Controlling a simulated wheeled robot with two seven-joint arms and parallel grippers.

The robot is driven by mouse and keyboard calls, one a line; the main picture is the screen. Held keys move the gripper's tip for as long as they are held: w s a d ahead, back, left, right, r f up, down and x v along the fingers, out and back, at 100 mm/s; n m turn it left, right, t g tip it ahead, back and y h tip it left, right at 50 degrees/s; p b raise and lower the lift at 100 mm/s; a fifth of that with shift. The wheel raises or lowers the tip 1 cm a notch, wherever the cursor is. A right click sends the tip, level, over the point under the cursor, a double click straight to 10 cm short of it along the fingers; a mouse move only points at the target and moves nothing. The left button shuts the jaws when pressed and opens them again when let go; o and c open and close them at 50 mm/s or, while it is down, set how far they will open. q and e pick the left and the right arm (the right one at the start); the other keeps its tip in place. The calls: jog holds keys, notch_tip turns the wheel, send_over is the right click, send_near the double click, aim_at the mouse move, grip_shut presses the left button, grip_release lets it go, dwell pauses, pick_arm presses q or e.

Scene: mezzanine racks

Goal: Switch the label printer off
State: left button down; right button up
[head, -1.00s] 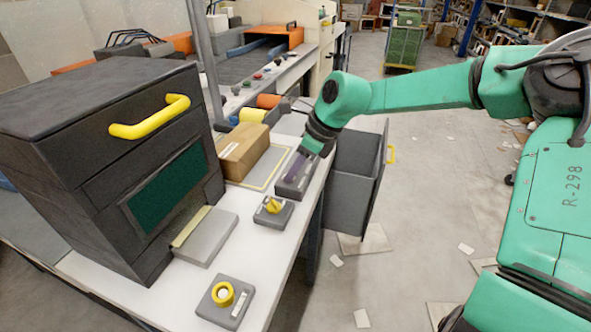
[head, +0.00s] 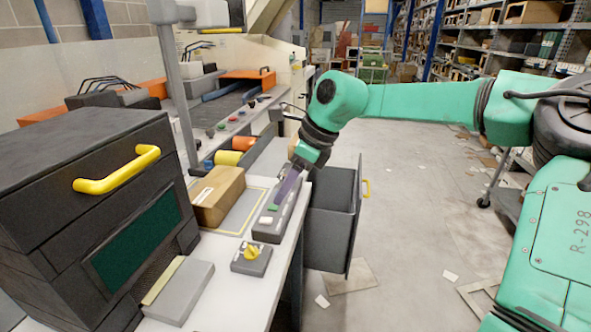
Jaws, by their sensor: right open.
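A large dark machine (head: 95,190) with a yellow handle and a dark green window stands at the left of the bench; it may be the label printer, but I see no label naming it. A long grey switch box (head: 268,226) with a green part and a pale button lies near the bench's right edge. My right gripper (head: 284,193) is open and points down over this box, hiding some of it. I cannot tell whether it touches. A small box with a yellow knob (head: 251,252) sits nearer to me. My left gripper is out of view.
A cardboard box (head: 217,197) sits beside the long switch box. A flat grey slab (head: 178,291) lies before the machine. A grey open bin (head: 330,222) hangs at the bench's right side. The floor farther right is mostly clear, with scraps.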

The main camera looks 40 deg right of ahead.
jog(key=v, duration=0.6)
jog(key=shift+d, duration=0.1)
